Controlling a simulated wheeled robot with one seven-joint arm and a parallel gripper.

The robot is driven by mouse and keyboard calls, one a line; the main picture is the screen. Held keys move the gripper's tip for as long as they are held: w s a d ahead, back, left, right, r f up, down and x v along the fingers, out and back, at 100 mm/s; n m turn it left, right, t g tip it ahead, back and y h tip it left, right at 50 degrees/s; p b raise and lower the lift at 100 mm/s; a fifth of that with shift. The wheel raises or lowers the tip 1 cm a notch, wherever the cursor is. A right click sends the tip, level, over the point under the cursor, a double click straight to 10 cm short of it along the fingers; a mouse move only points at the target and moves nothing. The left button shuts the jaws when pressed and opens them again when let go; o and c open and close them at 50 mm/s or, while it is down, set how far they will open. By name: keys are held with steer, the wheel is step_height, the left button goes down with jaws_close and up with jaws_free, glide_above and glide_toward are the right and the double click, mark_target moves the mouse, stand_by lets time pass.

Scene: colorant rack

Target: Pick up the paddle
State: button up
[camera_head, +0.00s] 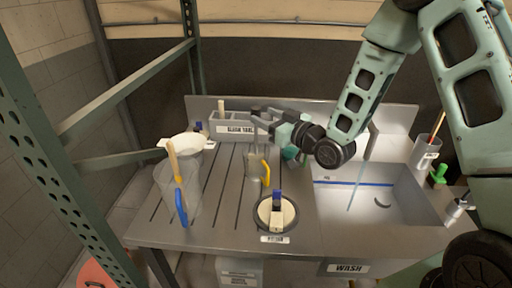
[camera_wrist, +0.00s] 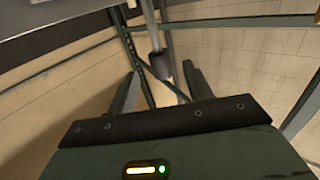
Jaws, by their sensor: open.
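A tan, wood-coloured handle, which looks like the paddle (camera_head: 173,160), stands tilted in a clear bucket (camera_head: 197,185) on the left of the steel counter. The lower end of the paddle is hard to make out through the bucket wall. My gripper (camera_head: 257,118) is above the back middle of the counter, right of the paddle and apart from it, with its fingers pointing left. In the wrist view my gripper (camera_wrist: 160,88) has its two fingers spread. A grey rod with a dark end (camera_wrist: 161,62) shows between them; its distance is unclear.
A blue handle (camera_head: 181,202) is at the bucket's front. A clear jug with a yellow handle (camera_head: 265,170) and a round bowl holding a blue-topped brush (camera_head: 277,210) stand mid-counter. A sink (camera_head: 375,205) is right. A green rack post (camera_head: 60,150) stands left.

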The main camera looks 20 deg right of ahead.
mark_target(260, 114)
steer(key=p+x, duration=0.2)
steer(key=x, duration=0.2)
steer(key=shift+w+a, duration=0.1)
steer(key=shift+a, duration=0.15)
jaws_close()
steer(key=shift+r, duration=0.1)
